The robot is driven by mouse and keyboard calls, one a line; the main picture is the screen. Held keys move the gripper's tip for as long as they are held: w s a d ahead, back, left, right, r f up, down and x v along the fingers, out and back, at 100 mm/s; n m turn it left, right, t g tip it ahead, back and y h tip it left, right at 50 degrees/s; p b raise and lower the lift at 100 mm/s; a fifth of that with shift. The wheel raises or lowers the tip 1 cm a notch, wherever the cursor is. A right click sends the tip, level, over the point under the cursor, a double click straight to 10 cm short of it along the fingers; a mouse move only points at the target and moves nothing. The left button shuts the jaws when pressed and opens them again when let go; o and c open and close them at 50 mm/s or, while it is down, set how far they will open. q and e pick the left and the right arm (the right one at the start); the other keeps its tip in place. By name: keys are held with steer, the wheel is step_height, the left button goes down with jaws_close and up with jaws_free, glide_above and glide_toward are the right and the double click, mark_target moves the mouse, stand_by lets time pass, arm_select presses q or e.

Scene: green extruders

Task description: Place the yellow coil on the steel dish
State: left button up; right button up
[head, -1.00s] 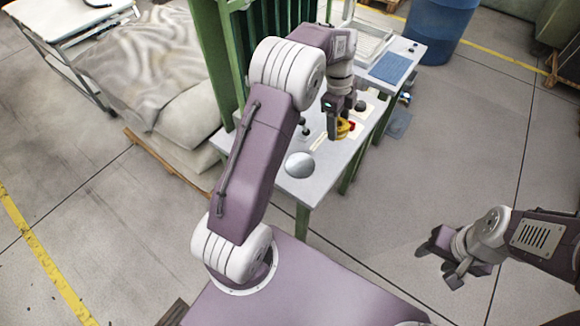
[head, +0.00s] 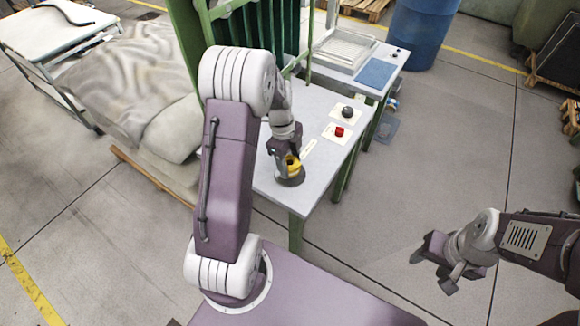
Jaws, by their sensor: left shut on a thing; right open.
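The yellow coil (head: 294,166) is between the fingers of my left gripper (head: 286,163), which is shut on it and partly hides it. The steel dish (head: 291,182) is a round grey dish on the near end of the grey table. The coil and fingertips are over the dish, very close to its surface; I cannot tell whether the coil touches it. My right gripper (head: 437,263) is open and empty, over the floor at the lower right.
A red cylinder (head: 339,132) and a dark round knob (head: 348,112) stand on pale cards on the table (head: 318,105). A wire tray (head: 345,50) and a blue mat (head: 376,72) lie further back. Green posts rise behind my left arm.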

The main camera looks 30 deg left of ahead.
arm_select(q)
steer(key=shift+w+f, duration=0.1)
steer(key=shift+f, duration=0.85)
steer(key=o, duration=1.4)
steer(key=shift+f, duration=0.15)
steer(key=shift+o, duration=0.2)
steer(key=shift+r, duration=0.25)
steer(key=r, duration=0.4)
steer(key=a+r+p, duration=0.1)
steer(key=r, duration=0.6)
steer(key=shift+a+r+p, duration=0.35)
steer(key=shift+a+r, duration=0.05)
steer(key=s+d+f+n, duration=0.2)
steer(key=s+d+n, duration=0.2)
steer(key=n, duration=0.5)
steer(key=s+d+f+n+t+y, duration=0.1)
steer(key=s+d+f+n, duration=0.2)
steer(key=s+d+n, duration=0.2)
steer(key=s+n, duration=0.3)
steer(key=n, duration=0.2)
steer(key=shift+s+d+y, duration=0.2)
steer(key=shift+s+y, duration=0.1)
steer(key=shift+s, duration=0.1)
